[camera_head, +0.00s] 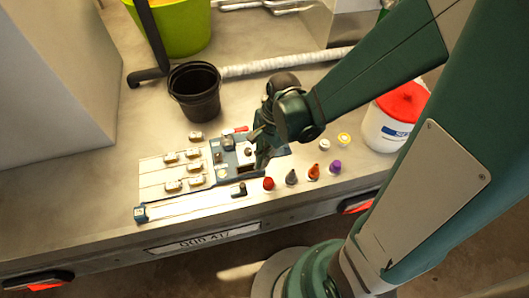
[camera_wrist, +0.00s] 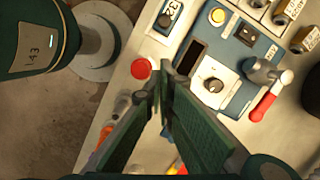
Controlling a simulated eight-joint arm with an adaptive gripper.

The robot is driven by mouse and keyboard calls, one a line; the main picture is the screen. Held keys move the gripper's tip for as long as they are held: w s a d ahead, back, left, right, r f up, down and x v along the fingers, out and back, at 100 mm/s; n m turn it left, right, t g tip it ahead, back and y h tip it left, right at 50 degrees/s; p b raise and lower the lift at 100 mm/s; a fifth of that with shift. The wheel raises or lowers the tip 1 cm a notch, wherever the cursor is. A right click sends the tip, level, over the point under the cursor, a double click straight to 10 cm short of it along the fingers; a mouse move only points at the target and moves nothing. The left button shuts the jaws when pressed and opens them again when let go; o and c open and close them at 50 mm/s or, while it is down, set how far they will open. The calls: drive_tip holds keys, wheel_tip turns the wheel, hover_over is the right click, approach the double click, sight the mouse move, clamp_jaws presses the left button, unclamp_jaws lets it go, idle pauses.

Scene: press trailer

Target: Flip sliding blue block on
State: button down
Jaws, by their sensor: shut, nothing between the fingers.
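A long pale strip runs along the front of the panel in the head view. A small blue block (camera_head: 140,213) sits at its left end. A dark blue piece with a black knob (camera_head: 239,190) sits at its right end; it also shows at the top of the wrist view (camera_wrist: 165,20). I cannot tell which of these slides. My gripper (camera_head: 262,163) is over the blue control panel (camera_head: 224,173), right of the black-knobbed piece. In the wrist view my gripper (camera_wrist: 163,88) is shut and empty, its tips beside a red button (camera_wrist: 141,68).
A red-handled lever (camera_wrist: 264,105) and a white dial (camera_wrist: 211,84) are near my gripper. Several coloured knobs, including a purple one (camera_head: 335,167), line the front edge.

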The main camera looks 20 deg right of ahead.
drive_tip(key=b+x, duration=0.1)
drive_tip(key=x, duration=0.2)
drive_tip(key=shift+f, duration=0.2)
drive_tip(key=shift+s+a+f+b, duration=0.1)
drive_tip(key=shift+s+a, duration=0.2)
drive_tip(key=shift+a, duration=0.3)
drive_tip(key=shift+s+a+f+b, duration=0.15)
drive_tip(key=shift+s+a, duration=0.15)
drive_tip(key=shift+a, duration=0.25)
drive_tip(key=shift+s+a+f+b, duration=0.1)
drive_tip(key=shift+s+a, duration=0.2)
drive_tip(key=shift+a, duration=0.3)
drive_tip(key=shift+a, duration=0.1)
drive_tip(key=a+b, duration=0.1)
drive_tip(key=a, duration=2.2)
drive_tip(key=shift+a+b, duration=0.2)
drive_tip(key=shift+b, duration=0.1)
drive_tip(key=shift+d, duration=0.2)
drive_tip(key=shift+w+d+r, duration=0.2)
drive_tip(key=shift+w+d, duration=0.2)
drive_tip(key=shift+d, duration=0.25)
drive_tip(key=d+p+v, duration=0.1)
drive_tip(key=p+v, duration=0.2)
drive_tip(key=v, duration=0.8)
drive_tip(key=shift+w+d+f, duration=0.3)
drive_tip(key=shift+w, duration=0.1)
